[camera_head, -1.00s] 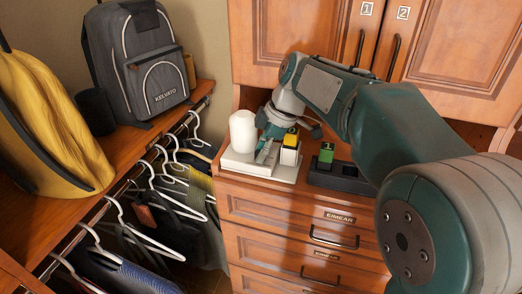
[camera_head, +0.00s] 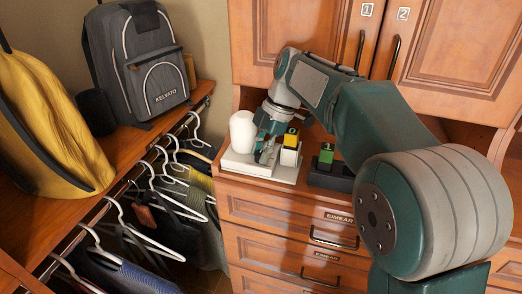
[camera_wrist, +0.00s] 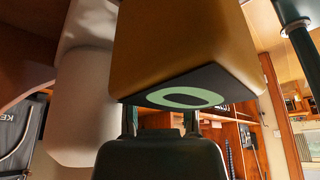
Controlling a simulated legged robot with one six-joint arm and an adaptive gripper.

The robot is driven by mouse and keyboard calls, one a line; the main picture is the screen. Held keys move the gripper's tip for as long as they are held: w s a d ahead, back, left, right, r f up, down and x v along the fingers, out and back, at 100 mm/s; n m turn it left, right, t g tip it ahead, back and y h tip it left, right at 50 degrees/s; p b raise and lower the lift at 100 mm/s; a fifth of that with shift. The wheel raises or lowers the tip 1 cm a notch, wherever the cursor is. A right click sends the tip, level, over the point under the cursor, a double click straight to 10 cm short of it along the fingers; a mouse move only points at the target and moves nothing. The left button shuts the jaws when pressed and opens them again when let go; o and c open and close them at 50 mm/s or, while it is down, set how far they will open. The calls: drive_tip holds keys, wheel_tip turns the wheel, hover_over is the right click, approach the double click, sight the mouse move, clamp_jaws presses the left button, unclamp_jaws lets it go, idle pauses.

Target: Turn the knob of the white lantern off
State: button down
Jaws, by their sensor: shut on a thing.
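The white lantern has a flat white base (camera_head: 240,166) on top of the drawer cabinet, with a rounded white cylinder (camera_head: 243,132) at its left. A white and yellow block (camera_head: 290,150) with a dark top marked in green stands at its right. My gripper (camera_head: 264,156) points down between the cylinder and the block, with its fingers low at the base. It is shut on the lantern's small knob, which the fingers hide. In the wrist view the yellow block (camera_wrist: 185,50) looms close above the dark gripper body, with the cylinder (camera_wrist: 82,110) on the left.
A black base (camera_head: 330,178) with a green-topped block (camera_head: 326,155) stands just right of the lantern. Cabinet doors (camera_head: 300,35) rise behind. A grey backpack (camera_head: 140,60), a yellow bag (camera_head: 45,130) and a rail of hangers (camera_head: 150,195) are on the left.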

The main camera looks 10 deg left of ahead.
drive_tip(key=shift+f, duration=0.15)
drive_tip(key=shift+c, duration=2.2)
unclamp_jaws()
drive_tip(key=shift+w, duration=0.1)
